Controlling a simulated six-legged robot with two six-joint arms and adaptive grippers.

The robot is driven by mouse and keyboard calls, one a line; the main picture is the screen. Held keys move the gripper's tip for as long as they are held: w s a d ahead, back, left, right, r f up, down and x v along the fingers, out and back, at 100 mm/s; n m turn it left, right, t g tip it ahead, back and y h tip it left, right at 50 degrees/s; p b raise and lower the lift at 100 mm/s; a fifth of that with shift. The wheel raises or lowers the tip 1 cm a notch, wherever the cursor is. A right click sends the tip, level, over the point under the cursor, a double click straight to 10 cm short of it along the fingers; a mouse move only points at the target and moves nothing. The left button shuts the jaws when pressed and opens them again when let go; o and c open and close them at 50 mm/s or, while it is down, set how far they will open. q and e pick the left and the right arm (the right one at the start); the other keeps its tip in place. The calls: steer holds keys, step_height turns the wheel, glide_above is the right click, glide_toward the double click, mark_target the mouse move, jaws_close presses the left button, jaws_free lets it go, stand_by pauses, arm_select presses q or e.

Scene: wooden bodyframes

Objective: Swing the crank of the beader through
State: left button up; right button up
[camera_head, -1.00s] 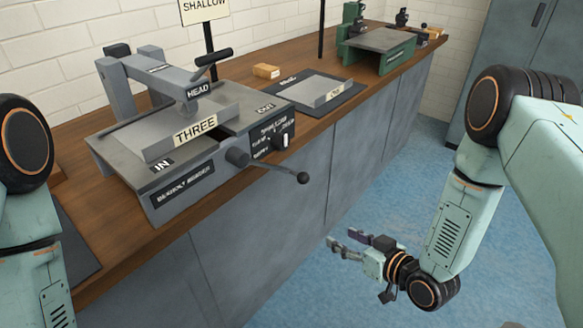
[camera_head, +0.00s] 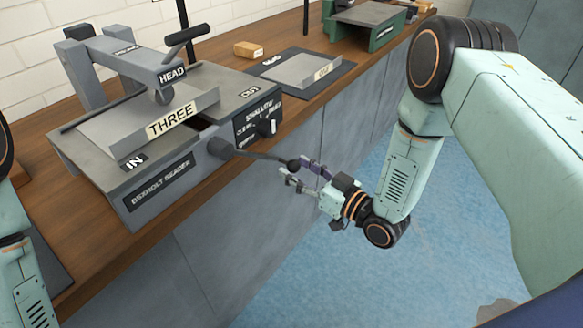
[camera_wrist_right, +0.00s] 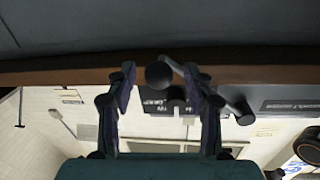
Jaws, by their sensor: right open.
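The grey beader (camera_head: 165,195) stands on the bench with its crank (camera_head: 262,156) on the front face. The crank arm reaches out to the right from a round hub and ends in a dark ball knob (camera_head: 293,164). My right gripper (camera_head: 296,171) is open at the knob. In the right wrist view the knob (camera_wrist_right: 159,75) shows between the two open fingers of the gripper (camera_wrist_right: 161,71), with a gap on either side. The crank arm runs from it past one finger to the hub. My left gripper is out of view; only part of its arm shows.
A workpiece marked THREE (camera_head: 178,118) lies on the beader under the head arm (camera_head: 170,75). A dial (camera_head: 266,127) sits right of the crank hub. A flat plate (camera_head: 300,70) and a green machine (camera_head: 365,30) stand farther along the bench. Open blue floor lies in front.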

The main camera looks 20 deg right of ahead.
steer(key=shift+x, duration=1.05)
steer(key=shift+s+d+r, duration=0.1)
steer(key=c, duration=0.3)
jaws_close()
